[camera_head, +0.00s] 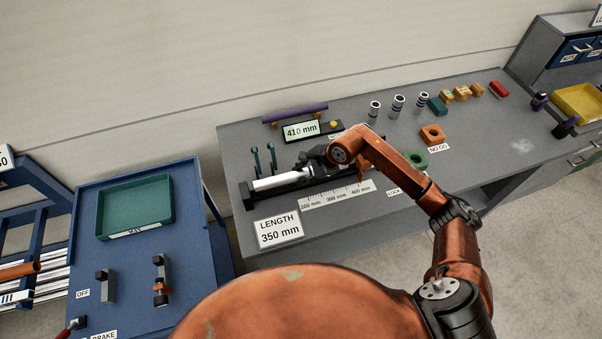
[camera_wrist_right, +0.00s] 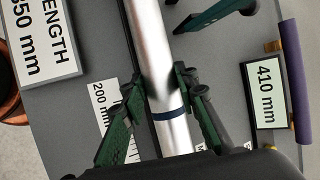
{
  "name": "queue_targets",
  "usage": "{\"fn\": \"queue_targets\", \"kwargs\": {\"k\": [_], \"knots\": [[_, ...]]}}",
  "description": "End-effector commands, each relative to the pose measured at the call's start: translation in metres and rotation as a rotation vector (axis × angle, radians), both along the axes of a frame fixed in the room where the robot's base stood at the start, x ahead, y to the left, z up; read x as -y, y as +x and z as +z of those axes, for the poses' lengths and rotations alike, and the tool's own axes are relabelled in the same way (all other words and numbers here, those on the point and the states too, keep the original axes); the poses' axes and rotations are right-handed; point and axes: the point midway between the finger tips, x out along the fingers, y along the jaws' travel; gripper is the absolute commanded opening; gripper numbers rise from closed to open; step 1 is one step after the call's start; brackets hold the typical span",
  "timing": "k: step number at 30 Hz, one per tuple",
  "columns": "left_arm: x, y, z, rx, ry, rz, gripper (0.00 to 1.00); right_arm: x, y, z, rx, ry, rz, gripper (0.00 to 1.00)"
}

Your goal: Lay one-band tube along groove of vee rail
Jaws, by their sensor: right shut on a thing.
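The one-band tube (camera_head: 280,181) is a silver cylinder lying lengthwise over the dark vee rail (camera_head: 247,197) on the grey bench. Its single dark blue band shows in the right wrist view, where the tube (camera_wrist_right: 152,40) runs between the green fingertips. My right gripper (camera_head: 316,158) is shut on the tube near the band; in the wrist view its fingers (camera_wrist_right: 160,92) press on both sides. The tube lines up with the rail, but I cannot tell whether it rests in the groove. The gripper hides the tube's right part. My left gripper is not in view.
Two dark green posts (camera_head: 272,158) stand just behind the rail. A ruler (camera_head: 337,195) and a LENGTH 350 mm sign (camera_head: 279,230) lie in front. A 410 mm display (camera_head: 300,131) and purple bar (camera_head: 295,112) are behind. Banded upright tubes (camera_head: 397,106) and coloured blocks stand right.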

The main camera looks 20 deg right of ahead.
Motion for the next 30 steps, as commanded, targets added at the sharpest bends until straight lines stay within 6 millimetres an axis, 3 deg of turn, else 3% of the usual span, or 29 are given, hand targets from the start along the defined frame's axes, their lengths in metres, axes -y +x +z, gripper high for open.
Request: {"fn": "queue_targets", "kwargs": {"k": [27, 28, 30], "knots": [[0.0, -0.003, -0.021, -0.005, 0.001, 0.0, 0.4, 0.0, 0.001, -0.021, 0.002, 0.001, 0.0, 0.0], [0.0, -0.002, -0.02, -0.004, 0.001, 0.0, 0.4, 0.0, 0.001, -0.02, 0.003, 0.001, -0.001, 0.3], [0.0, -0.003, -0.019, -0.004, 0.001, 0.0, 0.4, 0.0, 0.001, -0.02, 0.002, 0.001, 0.0, 0.34]]}}
